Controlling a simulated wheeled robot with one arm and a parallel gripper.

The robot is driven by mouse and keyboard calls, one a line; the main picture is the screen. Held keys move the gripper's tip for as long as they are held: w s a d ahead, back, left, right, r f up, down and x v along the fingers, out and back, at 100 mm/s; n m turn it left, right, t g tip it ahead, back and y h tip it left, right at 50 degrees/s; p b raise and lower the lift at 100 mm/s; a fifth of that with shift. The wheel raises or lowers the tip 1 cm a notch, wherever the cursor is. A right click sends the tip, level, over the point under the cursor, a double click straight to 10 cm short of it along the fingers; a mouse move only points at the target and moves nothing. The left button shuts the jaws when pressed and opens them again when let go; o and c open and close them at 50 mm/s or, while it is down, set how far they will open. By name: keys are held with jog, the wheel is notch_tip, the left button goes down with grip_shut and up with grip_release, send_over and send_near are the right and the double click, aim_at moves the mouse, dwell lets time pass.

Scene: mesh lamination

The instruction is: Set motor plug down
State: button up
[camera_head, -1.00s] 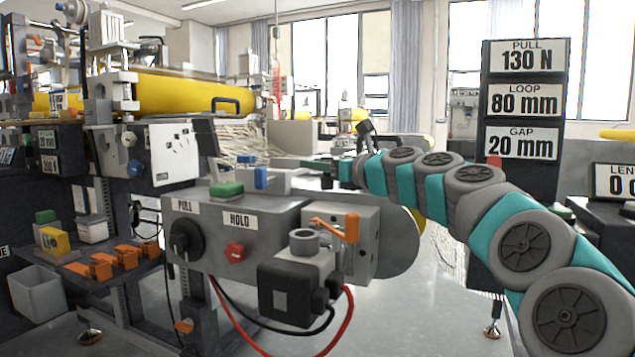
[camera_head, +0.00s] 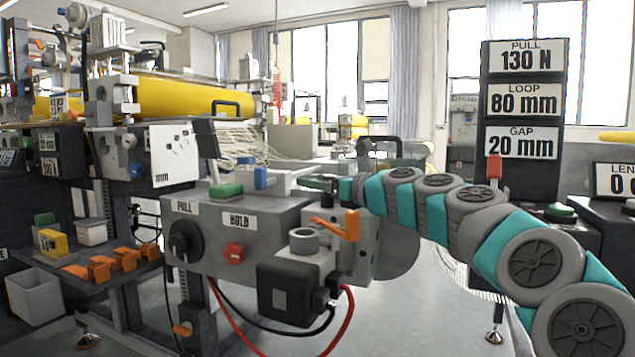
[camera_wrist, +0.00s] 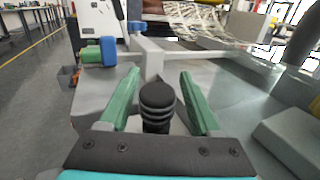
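A black ribbed, round-topped piece (camera_wrist: 157,106), which looks like the motor plug, stands between my gripper's green fingers in the wrist view. Gaps show on both sides of it, so the fingers look apart from it; its lower end is hidden. My gripper (camera_wrist: 160,76) is open.
An orange lever (camera_head: 345,226) and a grey ring (camera_head: 304,240) stand just below my gripper. Green (camera_head: 226,190) and blue (camera_head: 260,178) blocks sit on the housing top to the left. A dark sign tower (camera_head: 522,175) stands to the right.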

jog(key=shift+r, duration=0.2)
jog(key=shift+s+d, duration=0.3)
jog(key=shift+d, duration=0.05)
jog(key=p+v, duration=0.1)
jog(key=v, duration=0.8)
jog(key=shift+s+d+p, duration=0.3)
jog(key=shift+s+d, duration=0.4)
jog(key=shift+s, duration=0.05)
jog(key=shift+s+d, duration=0.1)
